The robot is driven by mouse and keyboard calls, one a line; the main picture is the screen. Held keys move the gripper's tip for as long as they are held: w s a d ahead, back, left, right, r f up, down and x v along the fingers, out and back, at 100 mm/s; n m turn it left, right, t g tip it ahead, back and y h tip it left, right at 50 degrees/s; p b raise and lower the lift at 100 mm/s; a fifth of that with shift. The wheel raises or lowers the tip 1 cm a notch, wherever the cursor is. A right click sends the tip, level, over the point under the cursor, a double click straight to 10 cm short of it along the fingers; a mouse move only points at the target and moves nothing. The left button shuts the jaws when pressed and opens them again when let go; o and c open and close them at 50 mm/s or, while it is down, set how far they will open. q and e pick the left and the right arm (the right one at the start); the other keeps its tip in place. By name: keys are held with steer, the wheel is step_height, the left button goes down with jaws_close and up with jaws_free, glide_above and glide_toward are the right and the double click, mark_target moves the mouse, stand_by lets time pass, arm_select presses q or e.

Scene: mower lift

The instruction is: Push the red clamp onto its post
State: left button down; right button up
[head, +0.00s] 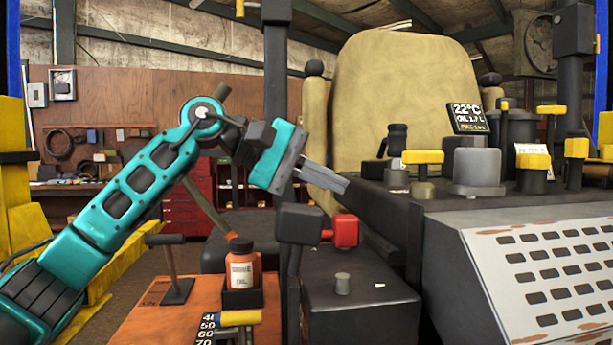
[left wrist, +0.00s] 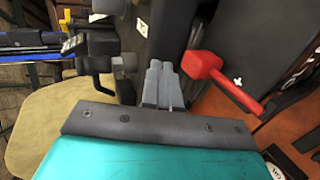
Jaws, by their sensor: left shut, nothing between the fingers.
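The red clamp (head: 345,231) is a blocky red piece with a short red arm reaching left behind a black block (head: 298,223). In the left wrist view the red clamp (left wrist: 203,65) lies right of the fingertips, its red bar slanting down to the right. A short grey post (head: 343,283) stands on the black box (head: 375,310) below; nothing sits on this post. My left gripper (head: 328,178) is shut and empty, above the clamp and apart from it; its fingers (left wrist: 162,86) show together in the wrist view. My right gripper is not in view.
An orange bottle (head: 242,270) stands in a black holder on the orange surface. A dark upright pole (head: 278,100) rises behind my gripper. The tan seat (head: 395,100) and a dark console with yellow-topped levers (head: 423,157) lie to the right. A perforated grey panel (head: 550,270) borders the right.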

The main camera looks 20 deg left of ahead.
arm_select(q)
steer(key=shift+s+a+f, duration=0.15)
steer(key=shift+s+a, duration=0.1)
steer(key=shift+a, duration=0.15)
steer(key=v, duration=1.3)
steer(key=shift+b, duration=0.35)
steer(key=shift+f, duration=0.1)
